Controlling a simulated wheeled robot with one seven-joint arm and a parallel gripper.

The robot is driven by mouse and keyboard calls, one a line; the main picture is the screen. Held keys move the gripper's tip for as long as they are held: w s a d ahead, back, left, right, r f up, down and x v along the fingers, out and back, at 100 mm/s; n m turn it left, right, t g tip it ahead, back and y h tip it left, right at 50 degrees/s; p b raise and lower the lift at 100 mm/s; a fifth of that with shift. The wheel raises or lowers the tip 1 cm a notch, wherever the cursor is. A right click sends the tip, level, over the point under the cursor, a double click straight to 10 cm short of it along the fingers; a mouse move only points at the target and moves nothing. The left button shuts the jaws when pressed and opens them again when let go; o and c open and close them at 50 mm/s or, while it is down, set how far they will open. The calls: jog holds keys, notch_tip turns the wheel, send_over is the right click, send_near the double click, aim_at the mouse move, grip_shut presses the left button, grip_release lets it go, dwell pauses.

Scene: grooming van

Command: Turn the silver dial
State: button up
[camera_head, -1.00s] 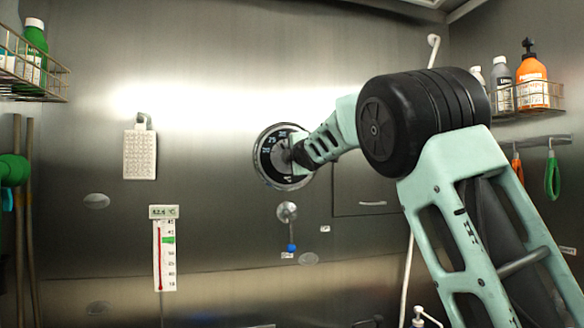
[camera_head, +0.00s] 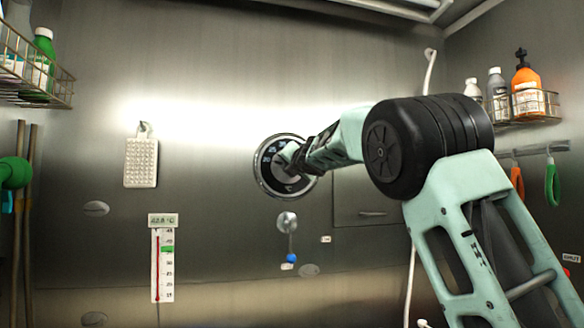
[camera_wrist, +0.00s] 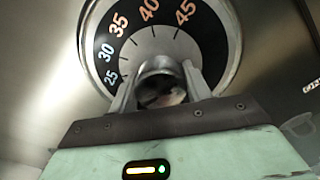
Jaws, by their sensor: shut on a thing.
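The silver dial (camera_head: 262,174) is a round gauge on the steel wall, with a black number ring and a silver rim. My gripper (camera_head: 288,156) reaches it from the right and hides part of its face. In the wrist view the dial's silver knob (camera_wrist: 160,72) sits between the two fingers of my gripper (camera_wrist: 158,92), which are shut on it. The ring (camera_wrist: 118,48) shows 25, 30, 35, 40 and 45 in that view. The knob's pointer is not clearly visible.
A thermometer (camera_head: 162,280) with a small digital display hangs lower left, its digits blurred. A small lever with a blue knob (camera_head: 291,258) is below the dial. A perforated pad (camera_head: 141,163) hangs to the left. Wire baskets with bottles (camera_head: 526,105) are at both sides.

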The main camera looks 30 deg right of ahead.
jog(key=shift+f, duration=0.1)
dwell(0.4)
jog(key=o, duration=1)
jog(key=shift+c, duration=0.2)
jog(key=b+v, duration=0.9)
jog(key=v, duration=0.8)
jog(key=shift+s, duration=0.2)
jog(key=shift+a, duration=0.1)
